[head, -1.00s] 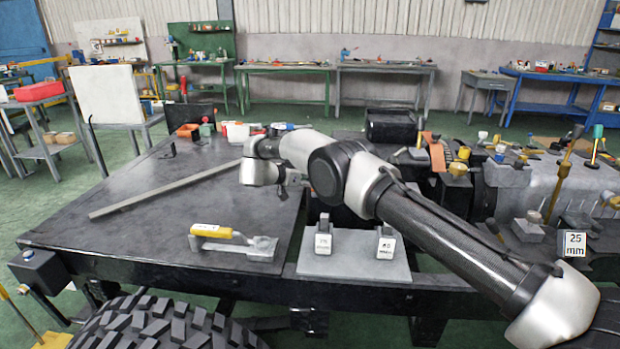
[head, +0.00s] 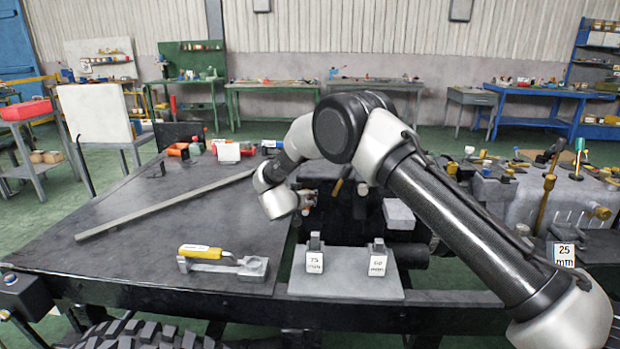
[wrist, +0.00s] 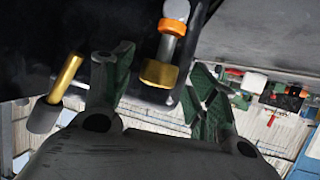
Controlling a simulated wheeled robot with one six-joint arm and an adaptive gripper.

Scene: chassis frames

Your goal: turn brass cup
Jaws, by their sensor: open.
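In the wrist view a short brass cup (wrist: 159,74) sits on the end of a grey shaft, with an orange collar and a white cap further along it. My gripper (wrist: 158,82) is open, with its green-padded fingers on either side of the cup. A gap shows between the cup and the right finger; whether the left finger touches it I cannot tell. In the head view my gripper (head: 306,198) is by the dark machinery behind the front plate. I cannot pick out the cup surely there.
A second brass rod (wrist: 66,78) stands left of my fingers in the wrist view. In the head view a yellow-handled tool (head: 207,252) and a long grey bar (head: 165,204) lie on the dark tabletop (head: 120,255). Two labelled blocks stand on a grey plate (head: 345,288).

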